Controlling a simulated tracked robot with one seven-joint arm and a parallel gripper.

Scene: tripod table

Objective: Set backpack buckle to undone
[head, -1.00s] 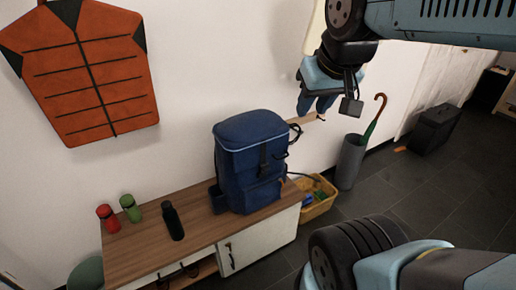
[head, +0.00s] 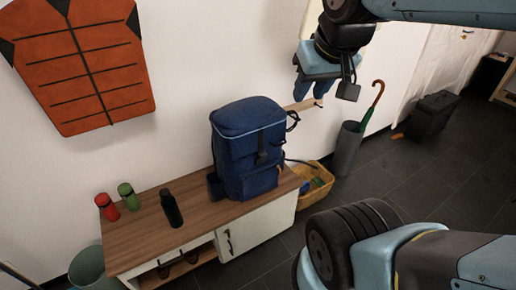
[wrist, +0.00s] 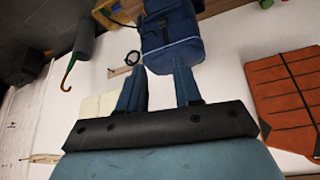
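A blue backpack (head: 247,140) stands upright on the wooden bench top, against the wall. A dark strap with its buckle (head: 262,157) runs down its front; whether the buckle is done up is too small to tell. My gripper (head: 307,98) hangs in the air to the right of and above the backpack, apart from it. In the wrist view my gripper (wrist: 157,80) has its two fingers spread with nothing between them. The backpack (wrist: 172,35) also shows there, upside down beyond the fingertips; its buckle cannot be made out.
The bench (head: 140,240) also holds a dark bottle (head: 171,208), a red container (head: 107,206) and a green one (head: 128,196). A yellow basket (head: 312,198) and an umbrella stand (head: 347,148) are on the floor to the right. An orange vest (head: 80,65) hangs on the wall.

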